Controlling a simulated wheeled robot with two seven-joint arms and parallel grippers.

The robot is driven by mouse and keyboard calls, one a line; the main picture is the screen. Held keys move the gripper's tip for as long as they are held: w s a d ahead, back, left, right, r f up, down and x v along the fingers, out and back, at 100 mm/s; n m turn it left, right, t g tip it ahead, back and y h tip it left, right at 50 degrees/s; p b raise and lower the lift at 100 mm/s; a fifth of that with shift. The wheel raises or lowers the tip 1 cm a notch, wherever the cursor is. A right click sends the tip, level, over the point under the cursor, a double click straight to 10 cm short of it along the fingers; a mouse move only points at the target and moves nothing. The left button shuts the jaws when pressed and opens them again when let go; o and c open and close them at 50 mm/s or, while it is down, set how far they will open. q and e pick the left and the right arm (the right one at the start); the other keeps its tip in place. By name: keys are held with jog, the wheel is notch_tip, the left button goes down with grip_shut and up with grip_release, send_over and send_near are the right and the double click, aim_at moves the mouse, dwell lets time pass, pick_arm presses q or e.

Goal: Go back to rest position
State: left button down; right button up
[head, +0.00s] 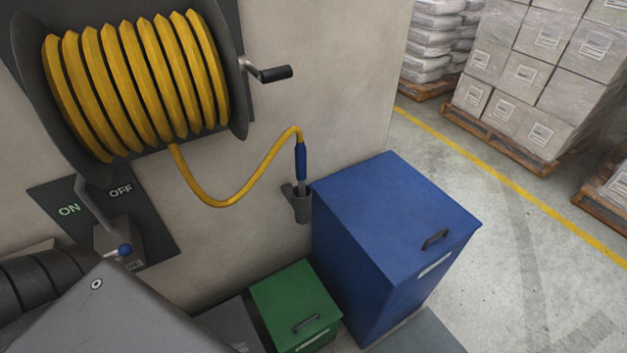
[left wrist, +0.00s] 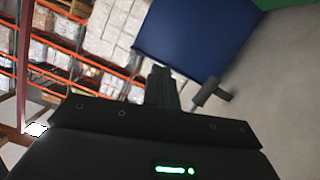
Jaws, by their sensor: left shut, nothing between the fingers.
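My left gripper (left wrist: 163,80) shows in the left wrist view, its dark fingers shut together with nothing between them. It points out past a small dark handle-like thing (left wrist: 212,93), apart from it as far as the picture shows. In the head view, grey and dark ribbed parts of my left arm cover the lower left corner; the fingers are not visible there. My right gripper is in neither view.
A yellow hose reel (head: 130,80) with a crank (head: 268,73) hangs on the wall. Its blue nozzle (head: 301,160) sits in a holder (head: 299,205). A blue cabinet (head: 365,240) and green box (head: 292,300) stand below. Open floor lies right.

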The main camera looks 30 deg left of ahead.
pick_arm(q)
jog(key=w+d+r+g+y, duration=0.4)
jog(key=w+d+y, duration=0.2)
jog(key=w, duration=0.5)
jog(key=s+r+n+g+y, duration=0.15)
jog(key=s+r+g, duration=0.3)
jog(key=r, duration=0.75)
notch_tip(320, 180, down, 35)
jog(key=s+g+b, duration=0.2)
jog(key=b, duration=0.5)
jog(key=s+a+f+b, duration=0.2)
jog(key=s+f, duration=0.5)
jog(key=f, duration=0.2)
jog(key=s+a+f+g+b, duration=0.1)
jog(key=s+a+f+b, duration=0.1)
jog(key=s+f, duration=0.6)
jog(key=shift+s+f+y+b, duration=0.3)
jog(key=shift+f+y, duration=0.15)
jog(key=shift+f, duration=0.35)
